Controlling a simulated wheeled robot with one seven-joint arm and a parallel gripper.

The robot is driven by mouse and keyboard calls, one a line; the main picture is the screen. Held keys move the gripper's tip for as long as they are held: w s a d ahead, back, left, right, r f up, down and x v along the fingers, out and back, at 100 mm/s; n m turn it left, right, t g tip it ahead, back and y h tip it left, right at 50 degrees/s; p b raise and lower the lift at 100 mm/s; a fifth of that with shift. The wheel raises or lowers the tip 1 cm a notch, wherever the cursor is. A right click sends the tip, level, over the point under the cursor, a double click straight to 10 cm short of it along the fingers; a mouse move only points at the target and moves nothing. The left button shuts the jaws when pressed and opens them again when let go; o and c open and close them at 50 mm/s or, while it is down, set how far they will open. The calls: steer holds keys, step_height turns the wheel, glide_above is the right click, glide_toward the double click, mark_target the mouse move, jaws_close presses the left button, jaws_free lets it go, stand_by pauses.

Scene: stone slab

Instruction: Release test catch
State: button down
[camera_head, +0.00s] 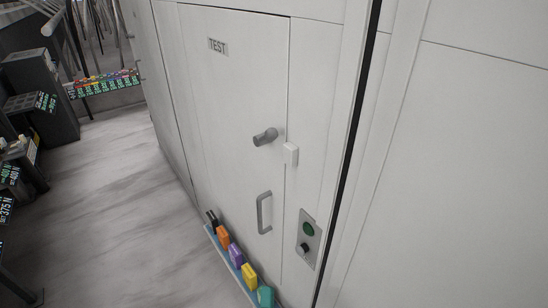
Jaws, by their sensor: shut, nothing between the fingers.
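A white door (232,100) labelled TEST stands shut in a white wall, as far as its edges show. A grey turning catch (265,137) sits on the door near its right edge, its lever lying roughly sideways. A small white block (291,154) is fixed at the door's right edge, just to the right of the catch and apart from it. A grey D-shaped handle (264,213) is mounted lower on the door. My gripper is not in view, and nothing touches the catch.
A small panel (308,240) with a green button and a black knob is at the lower right. A low ledge holds coloured blocks (236,256) along the door's foot. Dark stands (40,95) with labelled items are at the left. The pale floor between is clear.

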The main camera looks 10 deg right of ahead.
steer(key=s+a+f+n+g+y, duration=0.2)
steer(key=s+f+n+g, duration=0.2)
steer(key=s+f+n, duration=0.3)
steer(key=s+a+f+n+g+y, duration=0.2)
steer(key=s+f+n, duration=0.5)
steer(key=s, duration=0.5)
steer(key=n+g, duration=0.1)
steer(key=n, duration=0.1)
steer(key=shift+s+a+f+n+g, duration=0.2)
steer(key=shift+s+n+g, duration=0.1)
steer(key=shift+g, duration=0.1)
steer(key=shift+w, duration=0.1)
